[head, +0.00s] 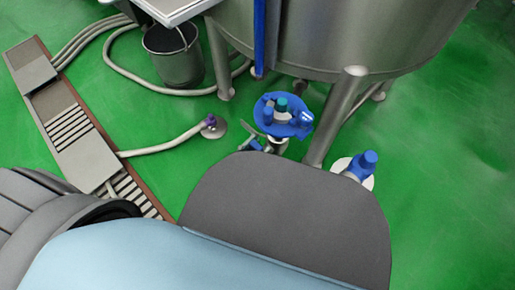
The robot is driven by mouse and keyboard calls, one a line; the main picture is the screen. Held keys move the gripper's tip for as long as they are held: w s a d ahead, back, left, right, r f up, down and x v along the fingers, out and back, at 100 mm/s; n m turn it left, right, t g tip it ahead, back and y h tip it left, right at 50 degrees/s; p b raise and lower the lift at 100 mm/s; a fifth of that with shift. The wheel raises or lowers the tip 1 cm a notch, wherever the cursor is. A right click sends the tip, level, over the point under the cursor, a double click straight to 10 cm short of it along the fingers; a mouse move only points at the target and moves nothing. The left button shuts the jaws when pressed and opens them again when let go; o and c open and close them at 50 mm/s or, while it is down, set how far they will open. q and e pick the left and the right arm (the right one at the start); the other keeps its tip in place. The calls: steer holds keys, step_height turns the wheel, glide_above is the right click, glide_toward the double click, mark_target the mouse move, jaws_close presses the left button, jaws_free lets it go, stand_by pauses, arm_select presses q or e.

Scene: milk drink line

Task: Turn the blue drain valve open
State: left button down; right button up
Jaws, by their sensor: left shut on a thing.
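A blue round valve fitting (280,130) with a teal cap at its middle and smaller blue parts on it shows below the front edge of the steel tank. I take it for the drain valve. My left gripper (254,143) is small in the view, at the lower left of this fitting, against the metal piping under it. It is shut on what looks like the valve's handle. The contact itself is too small to make out, and the handle's angle cannot be told. My right gripper is not in view.
The steel tank (365,35) stands on legs just behind. A blue coupling (368,161) on a white disc lies to the right, a purple-ended hose (170,144) to the left. A bucket (176,62) and a floor drain (70,130) lie farther left. Green floor is clear at right.

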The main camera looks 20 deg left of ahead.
arm_select(q)
steer(key=c, duration=1.2)
jaws_free()
steer(key=shift+o, duration=0.2)
steer(key=v, duration=1.2)
steer(key=shift+r, duration=0.1)
